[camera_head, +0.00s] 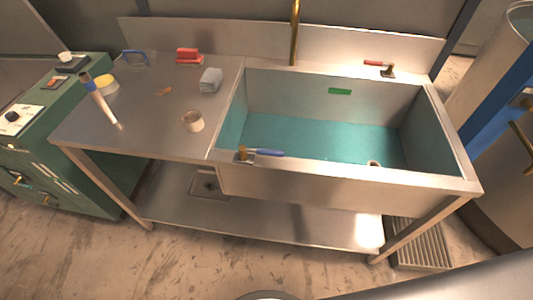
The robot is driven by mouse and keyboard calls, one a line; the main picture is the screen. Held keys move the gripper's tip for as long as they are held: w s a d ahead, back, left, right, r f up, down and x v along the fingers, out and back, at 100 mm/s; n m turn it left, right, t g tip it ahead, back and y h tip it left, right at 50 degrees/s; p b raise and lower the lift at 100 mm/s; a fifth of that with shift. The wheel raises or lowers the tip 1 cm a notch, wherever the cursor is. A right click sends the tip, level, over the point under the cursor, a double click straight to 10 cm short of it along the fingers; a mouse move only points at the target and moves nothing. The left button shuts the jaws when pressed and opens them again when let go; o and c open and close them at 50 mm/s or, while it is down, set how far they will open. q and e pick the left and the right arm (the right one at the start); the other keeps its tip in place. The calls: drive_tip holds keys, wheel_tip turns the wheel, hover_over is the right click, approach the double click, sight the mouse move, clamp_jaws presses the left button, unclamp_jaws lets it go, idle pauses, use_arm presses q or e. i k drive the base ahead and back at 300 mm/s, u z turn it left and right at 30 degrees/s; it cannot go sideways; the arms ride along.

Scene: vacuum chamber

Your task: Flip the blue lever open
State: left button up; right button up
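A blue lever (269,152) with a brass base (243,153) sits on the front left rim of the steel sink (345,177). The lever lies nearly level, pointing right along the front rim. Another lever, with a red handle (374,63) and a brass base, sits on the back rim at the right. Neither of my grippers shows in the head view.
A steel counter (150,120) left of the sink holds a white cup (193,121), a grey folded cloth (210,80), a red block (188,56) and a blue-banded tube (98,98). A green machine (85,185) stands at left. A brass pipe (295,35) rises behind the sink.

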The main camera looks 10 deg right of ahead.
sight(243, 155)
drive_tip(key=u, duration=1.55)
drive_tip(key=k, duration=0.85)
drive_tip(key=z, duration=1)
drive_tip(key=i, duration=0.55)
